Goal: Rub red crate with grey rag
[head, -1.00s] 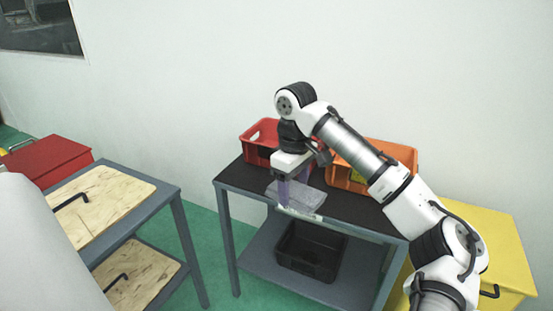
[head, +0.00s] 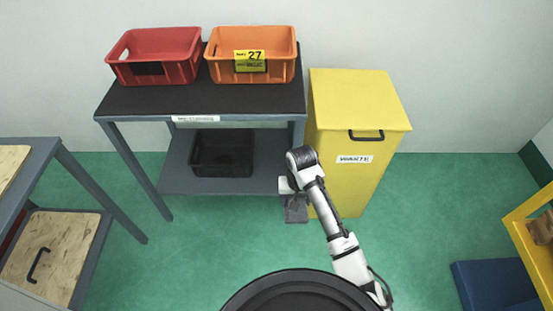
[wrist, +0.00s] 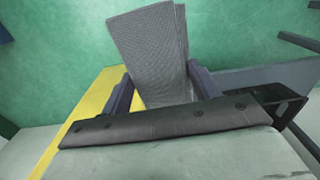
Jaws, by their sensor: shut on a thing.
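The red crate (head: 155,57) stands on the left of the dark top of a grey table, against the wall. The grey rag (head: 296,210) hangs from my gripper (head: 290,195), low in front of the table's right leg and the yellow bin. In the wrist view the rag (wrist: 155,50) stands out from between the two fingers of my gripper (wrist: 160,92), which are shut on it. My gripper is well away from the red crate, and the rag touches neither crate.
A black crate (head: 222,153) is on the lower shelf. The yellow bin (head: 355,110) stands right of the table. Green floor (head: 190,255) is free in front.

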